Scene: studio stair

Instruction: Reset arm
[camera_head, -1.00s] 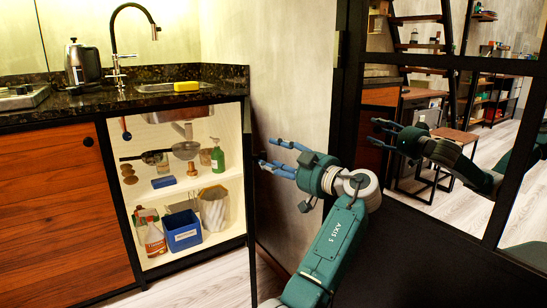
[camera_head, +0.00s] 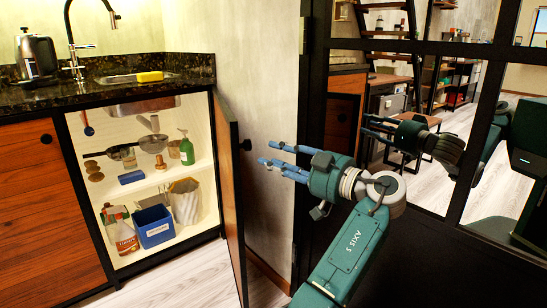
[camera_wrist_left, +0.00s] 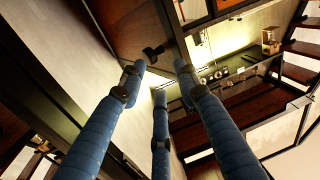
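My left gripper (camera_head: 268,153) is in the middle of the head view, its blue fingers pointing left. The fingers are spread and empty; they also show apart in the left wrist view (camera_wrist_left: 158,76). An open cabinet door (camera_head: 229,185) stands to the left of the fingertips, its outer face partly turned to me. Its dark knob (camera_head: 246,145) is near the fingertips, with a gap between them. A dark knob also shows beyond the fingers in the left wrist view (camera_wrist_left: 153,52). My right gripper is not in view.
The open cabinet holds a blue bin (camera_head: 154,226), bottles and pans on shelves. Above it is a dark counter (camera_head: 60,92) with a yellow sponge (camera_head: 150,76) by the sink. A dark-framed glass panel (camera_head: 450,130) on the right reflects my arm.

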